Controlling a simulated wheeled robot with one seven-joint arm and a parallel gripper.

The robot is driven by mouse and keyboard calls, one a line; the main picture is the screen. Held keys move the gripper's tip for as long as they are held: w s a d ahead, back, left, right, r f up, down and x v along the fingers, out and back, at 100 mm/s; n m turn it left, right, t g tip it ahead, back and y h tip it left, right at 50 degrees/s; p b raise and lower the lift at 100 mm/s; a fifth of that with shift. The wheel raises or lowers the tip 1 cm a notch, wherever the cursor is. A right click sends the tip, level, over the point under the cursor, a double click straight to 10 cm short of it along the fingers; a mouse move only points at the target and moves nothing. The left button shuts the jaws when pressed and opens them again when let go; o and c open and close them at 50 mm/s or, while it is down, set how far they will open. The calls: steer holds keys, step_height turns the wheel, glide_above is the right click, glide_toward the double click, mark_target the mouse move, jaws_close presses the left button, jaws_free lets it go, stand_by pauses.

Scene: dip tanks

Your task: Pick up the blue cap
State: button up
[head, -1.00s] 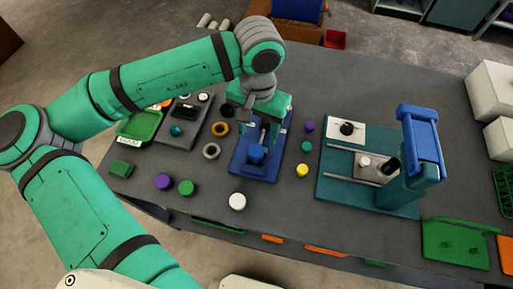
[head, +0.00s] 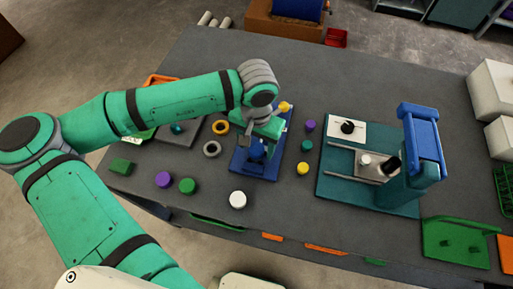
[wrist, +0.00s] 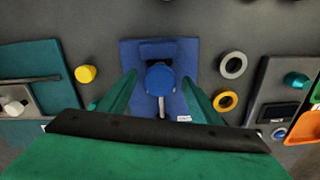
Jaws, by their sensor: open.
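The blue cap (head: 256,152) sits at the near end of a blue fixture (head: 240,166) on the grey table. In the wrist view the round top of the cap (wrist: 160,78) shows between my two fingers, on the blue base (wrist: 188,52). My gripper (head: 259,141) points down over the fixture. In the wrist view its green fingers (wrist: 158,82) are open, one on each side of the cap with a gap. The fixture's far part is partly hidden by my gripper.
A yellow cap (head: 303,168), a teal cap (head: 306,146) and a purple cap (head: 310,125) stand right of the fixture. A white cap (head: 238,200) stands in front. A teal-based press (head: 370,195) is at right.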

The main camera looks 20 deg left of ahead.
mark_target(256, 148)
steer(key=shift+c, duration=0.6)
steer(key=c, duration=1)
steer(key=shift+r, duration=0.1)
steer(key=shift+r, duration=0.45)
step_height(256, 148, up, 2)
steer(key=shift+r, duration=0.15)
steer(key=w+a+r, duration=0.3)
steer(key=a+r, duration=1)
steer(key=r, duration=0.1)
steer(key=shift+w+a, duration=0.25)
steer(key=shift+w, duration=0.05)
